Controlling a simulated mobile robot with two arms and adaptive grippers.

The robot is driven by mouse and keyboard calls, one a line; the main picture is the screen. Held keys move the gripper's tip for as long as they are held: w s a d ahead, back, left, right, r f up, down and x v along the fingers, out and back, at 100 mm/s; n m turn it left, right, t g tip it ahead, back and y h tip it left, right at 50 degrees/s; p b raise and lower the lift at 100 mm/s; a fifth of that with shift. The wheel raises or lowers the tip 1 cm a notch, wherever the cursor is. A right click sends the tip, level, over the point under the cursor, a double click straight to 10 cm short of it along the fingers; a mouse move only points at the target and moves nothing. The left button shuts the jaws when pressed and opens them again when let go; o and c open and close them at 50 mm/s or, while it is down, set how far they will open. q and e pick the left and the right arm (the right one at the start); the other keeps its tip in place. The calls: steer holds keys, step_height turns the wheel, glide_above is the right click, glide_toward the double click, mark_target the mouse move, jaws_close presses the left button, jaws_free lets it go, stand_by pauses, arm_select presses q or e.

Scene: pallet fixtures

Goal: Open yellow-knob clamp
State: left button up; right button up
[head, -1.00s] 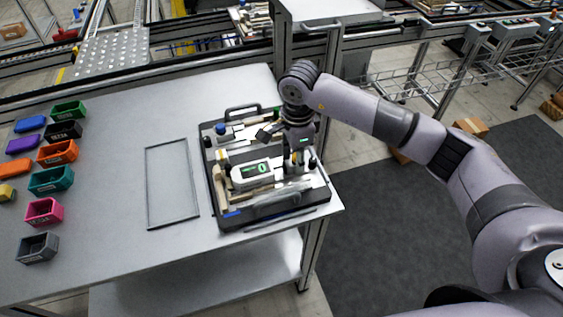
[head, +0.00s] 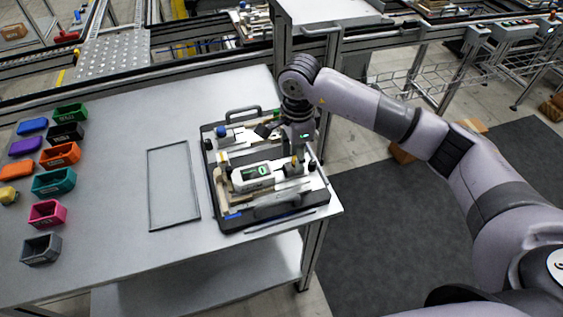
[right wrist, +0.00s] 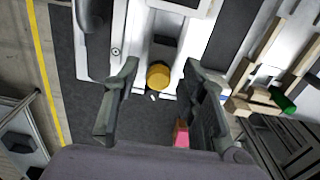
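The yellow knob (right wrist: 158,76) of the clamp shows in the right wrist view, at the lower end of a pale and dark fixture part. My right gripper (right wrist: 160,88) is open, with one finger on each side of the knob and visible gaps between. In the head view my right gripper (head: 299,150) hangs over the right side of the black pallet (head: 232,222), and a small orange-yellow spot (head: 294,161) shows below it. The fingers hide part of the clamp there. A white device with a green display (head: 258,175) lies on the pallet. My left gripper is not in view.
The pallet sits near the right edge of the grey table (head: 110,185). An empty rectangular frame outline (head: 173,185) lies left of it. Coloured bins, such as a teal one (head: 53,181), stand at the far left. A conveyor runs along the back.

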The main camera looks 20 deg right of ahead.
steer(key=shift+r+p, duration=1.2)
steer(key=shift+r, duration=1.65)
steer(key=shift+f, duration=0.1)
